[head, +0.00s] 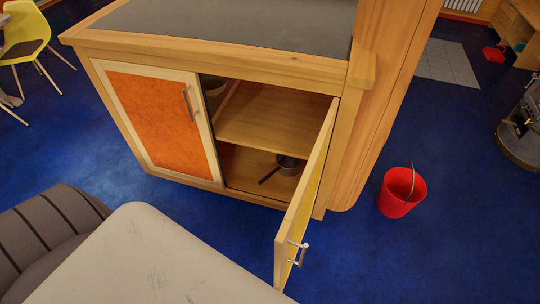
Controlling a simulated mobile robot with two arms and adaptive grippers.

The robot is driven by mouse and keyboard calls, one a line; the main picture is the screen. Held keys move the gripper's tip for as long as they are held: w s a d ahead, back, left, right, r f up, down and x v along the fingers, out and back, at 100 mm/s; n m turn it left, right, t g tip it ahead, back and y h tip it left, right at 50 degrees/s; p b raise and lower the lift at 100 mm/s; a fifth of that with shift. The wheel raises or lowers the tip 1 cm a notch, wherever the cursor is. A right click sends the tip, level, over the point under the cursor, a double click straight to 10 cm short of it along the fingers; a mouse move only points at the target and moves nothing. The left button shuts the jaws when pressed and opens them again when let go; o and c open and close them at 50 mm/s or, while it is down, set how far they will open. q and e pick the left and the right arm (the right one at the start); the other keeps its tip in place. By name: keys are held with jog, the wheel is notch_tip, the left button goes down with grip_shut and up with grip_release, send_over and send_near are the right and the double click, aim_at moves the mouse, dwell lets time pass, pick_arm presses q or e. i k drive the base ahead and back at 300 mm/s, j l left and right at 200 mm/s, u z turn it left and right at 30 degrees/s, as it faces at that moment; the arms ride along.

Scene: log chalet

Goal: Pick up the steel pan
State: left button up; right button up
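The steel pan (289,165) sits inside the wooden cabinet, on its lower shelf toward the right. Its dark handle (269,175) points to the front left. The pan's right side is partly hidden by the open right door (307,205). Neither of my grippers shows in the head view.
The cabinet (272,199) has a shut left door with an orange panel (152,115) and a middle shelf (265,125). The open door juts into the room. A red bucket (397,197) stands to the right. A pale tabletop (150,262) and dark seat (50,235) fill the lower left.

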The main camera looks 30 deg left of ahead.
aim_at(288, 166)
jog(key=i+j, duration=0.1)
jog(key=j, duration=2.25)
